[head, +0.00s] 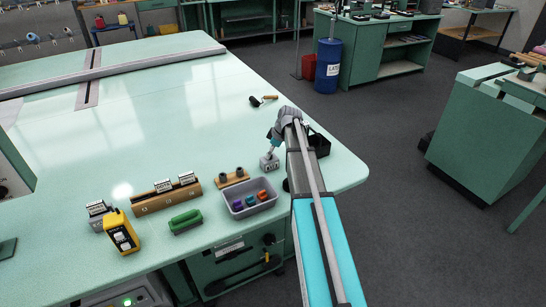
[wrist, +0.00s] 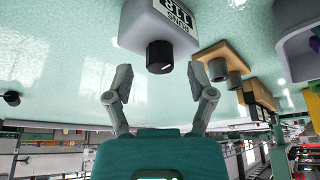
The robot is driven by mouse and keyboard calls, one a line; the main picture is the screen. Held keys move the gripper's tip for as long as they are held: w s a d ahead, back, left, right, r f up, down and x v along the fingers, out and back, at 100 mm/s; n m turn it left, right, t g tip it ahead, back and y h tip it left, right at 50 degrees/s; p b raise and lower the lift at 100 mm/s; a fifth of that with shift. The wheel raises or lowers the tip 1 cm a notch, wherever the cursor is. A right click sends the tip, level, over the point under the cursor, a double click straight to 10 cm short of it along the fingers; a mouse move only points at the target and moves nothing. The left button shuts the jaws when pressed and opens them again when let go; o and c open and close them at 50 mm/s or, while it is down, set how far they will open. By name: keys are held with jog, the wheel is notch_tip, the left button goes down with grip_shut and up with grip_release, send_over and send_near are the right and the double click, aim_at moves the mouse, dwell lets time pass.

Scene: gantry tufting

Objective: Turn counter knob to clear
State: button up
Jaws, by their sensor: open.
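The counter (head: 269,163) is a small light grey box on the pale green table, near its right end. In the wrist view the counter (wrist: 150,22) shows a white label with black characters, inverted in the picture, and a black round knob (wrist: 160,56) with a short pale mark on its face. My gripper (head: 272,144) is just beyond the counter in the head view, close to it. In the wrist view my gripper (wrist: 160,73) is open, its two fingers apart on either side of the knob's line, with nothing between them. The fingers appear short of the knob.
A grey tray (head: 238,213) with coloured pieces and a wooden block (head: 232,178) with dark pegs stand beside the counter. A green brush (head: 186,222), a yellow device (head: 121,233) and a wooden rack (head: 166,199) are left. A black bin (head: 320,144) is right. The table's middle is clear.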

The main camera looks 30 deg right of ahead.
jog(key=shift+w+a+f, duration=0.1)
jog(key=shift+a+f, duration=0.05)
jog(key=shift+f, duration=0.3)
